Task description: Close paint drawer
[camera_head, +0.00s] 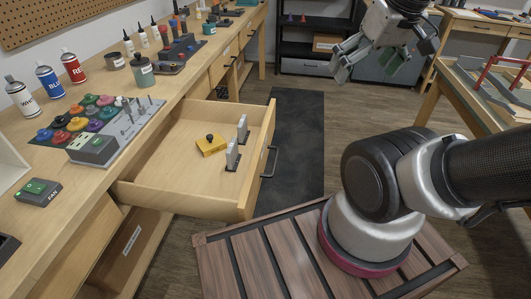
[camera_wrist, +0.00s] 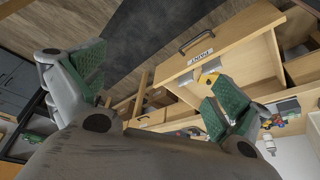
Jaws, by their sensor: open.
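The paint drawer (camera_head: 258,158) is a light wood drawer pulled well out of the bench on the left. Its front faces right in the head view and has a dark bar handle (camera_head: 270,162). In the wrist view the drawer front (camera_wrist: 225,62) shows a PAINT label (camera_wrist: 201,56) and the handle (camera_wrist: 197,40). Inside lie a yellow block with a dark knob (camera_head: 211,147) and two grey upright pieces (camera_head: 232,156). My gripper (camera_head: 371,66) is open and empty, in the air beyond and to the right of the drawer. Its green-padded fingers (camera_wrist: 157,88) are spread and apart from the handle.
A dark floor mat (camera_head: 297,130) lies clear in front of the drawer. Another table (camera_head: 450,85) stands at right.

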